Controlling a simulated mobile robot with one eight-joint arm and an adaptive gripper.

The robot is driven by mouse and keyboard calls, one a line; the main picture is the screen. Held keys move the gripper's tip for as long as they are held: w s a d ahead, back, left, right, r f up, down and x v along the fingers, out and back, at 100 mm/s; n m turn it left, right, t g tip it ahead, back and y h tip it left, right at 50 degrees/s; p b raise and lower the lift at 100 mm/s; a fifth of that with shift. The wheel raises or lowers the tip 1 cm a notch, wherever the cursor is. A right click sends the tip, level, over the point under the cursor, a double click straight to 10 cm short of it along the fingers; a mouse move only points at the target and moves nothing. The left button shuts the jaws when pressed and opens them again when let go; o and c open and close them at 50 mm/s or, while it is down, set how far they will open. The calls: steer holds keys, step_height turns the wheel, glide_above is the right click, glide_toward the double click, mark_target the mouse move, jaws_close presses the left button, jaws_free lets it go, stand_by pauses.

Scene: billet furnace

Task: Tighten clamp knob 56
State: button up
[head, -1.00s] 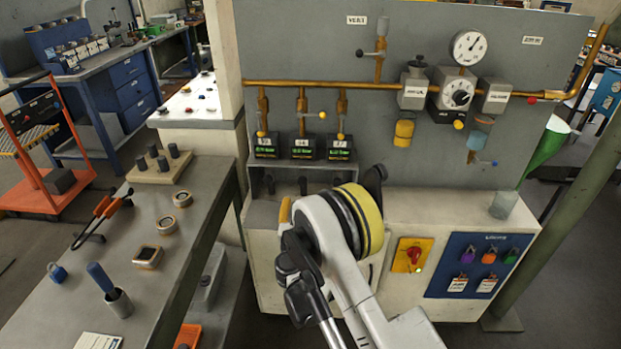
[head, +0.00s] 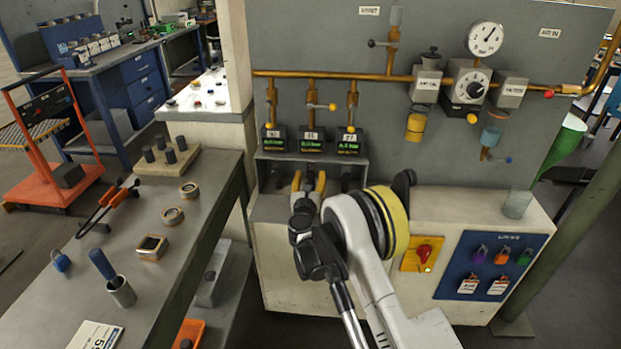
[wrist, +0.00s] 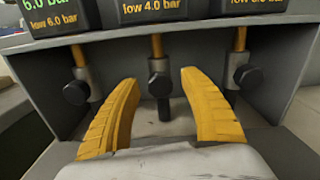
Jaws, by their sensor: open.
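Three black clamp knobs hang on brass stems under gauge boxes in the grey panel's recess. The middle clamp knob (wrist: 160,85) is probably 56; its label (head: 310,135) is too small to read surely. It has a dark hexagonal head on a grey collar, with a dark peg below. My gripper (wrist: 159,80) has yellow ribbed fingers, spread open on either side of the middle knob with visible gaps. I cannot tell from this angle whether the knob is between the fingertips or just beyond them. The head view shows my gripper (head: 309,176) at the recess.
The left clamp knob (wrist: 77,91) and right clamp knob (wrist: 248,77) stand close outside my fingers. The middle gauge box (wrist: 152,10) reads low 4.0 bar. Recess walls close in both sides. A workbench (head: 190,235) with tools stands at the left.

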jaws_close()
steer(key=m, duration=0.5)
steer(key=shift+m, duration=0.4)
steer(key=m, duration=1)
steer(key=shift+m, duration=0.4)
steer(key=m, duration=0.5)
steer(key=shift+m, duration=0.7)
steer(key=shift+d, duration=0.1)
